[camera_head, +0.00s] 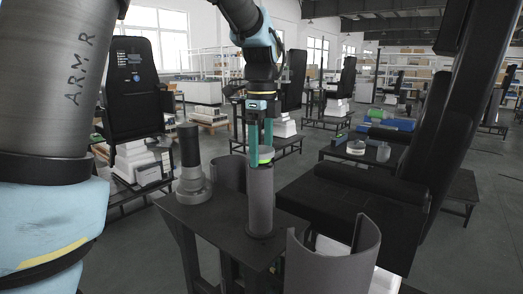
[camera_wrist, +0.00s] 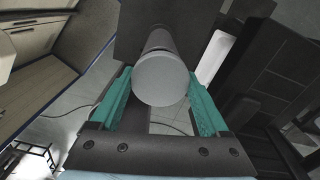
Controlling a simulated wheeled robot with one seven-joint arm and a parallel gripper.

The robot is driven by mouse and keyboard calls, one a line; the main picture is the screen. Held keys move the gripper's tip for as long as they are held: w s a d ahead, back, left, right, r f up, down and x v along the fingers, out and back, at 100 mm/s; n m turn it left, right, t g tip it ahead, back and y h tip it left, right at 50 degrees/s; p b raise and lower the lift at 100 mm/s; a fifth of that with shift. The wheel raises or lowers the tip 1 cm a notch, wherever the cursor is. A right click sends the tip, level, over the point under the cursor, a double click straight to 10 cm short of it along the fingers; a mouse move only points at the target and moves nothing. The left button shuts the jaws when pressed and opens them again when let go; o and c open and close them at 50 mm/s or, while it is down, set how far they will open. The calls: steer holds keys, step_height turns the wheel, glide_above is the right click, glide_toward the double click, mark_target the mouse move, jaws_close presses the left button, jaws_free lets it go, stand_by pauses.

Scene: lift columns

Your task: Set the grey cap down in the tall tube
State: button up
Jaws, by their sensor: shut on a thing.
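My gripper (camera_head: 261,160) points straight down over the tall tube (camera_head: 261,205), with its teal fingers closed on the grey cap. The cap (camera_wrist: 161,80) shows as a round grey disc between the fingertips in the wrist view. In the head view the fingers hide most of the cap, and a light grey edge (camera_head: 268,150) with a bright green band shows at the tube's mouth. The tube is a grey upright cylinder on the dark table (camera_head: 195,218). I cannot tell how deep the cap sits in the tube.
A grey stepped base with a black cylinder (camera_head: 190,147) stands on the table to the left. A curved grey shell (camera_head: 228,174) stands behind the tube, and another larger one (camera_head: 332,265) stands in front to the right. A black chair (camera_head: 355,195) is close on the right.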

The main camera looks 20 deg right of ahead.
steer(key=shift+f, duration=0.4)
stand_by(0.8)
steer(key=o, duration=1.6)
steer(key=shift+r+p, duration=3.05)
steer(key=shift+r, duration=0.5)
